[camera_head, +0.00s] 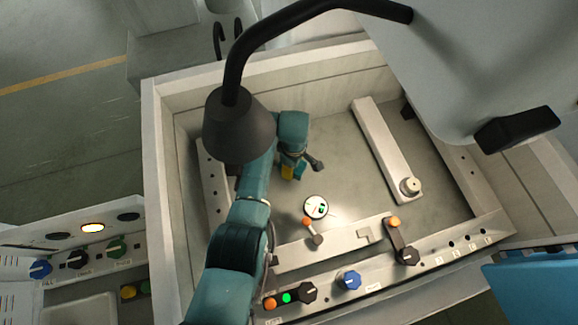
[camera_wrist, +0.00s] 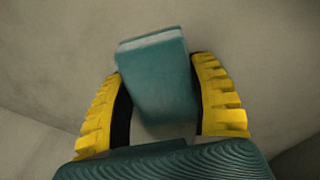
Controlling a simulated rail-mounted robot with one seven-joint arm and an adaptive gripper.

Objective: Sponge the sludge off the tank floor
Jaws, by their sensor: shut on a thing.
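My gripper (camera_head: 291,174) is low inside the tank, left of its middle. In the wrist view, the yellow-padded fingers of my gripper (camera_wrist: 160,82) are shut on a teal sponge block (camera_wrist: 156,85) with a paler end face. The sponge also shows as a small teal patch in the head view (camera_head: 300,170). The tank floor (camera_head: 345,155) is a dull grey-beige surface. I cannot tell whether the sponge touches it. No distinct sludge patch can be made out in either view; my arm and the lamp hide part of the tank's left side.
A long pale bar (camera_head: 380,140) crosses the right of the tank. A round white dial (camera_head: 316,207) stands near the front clamp bar (camera_head: 330,245). Clamp levers (camera_head: 401,241) rise there. A black lamp (camera_head: 238,125) hangs over the left side. A grey machine head (camera_head: 455,60) overhangs the right.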

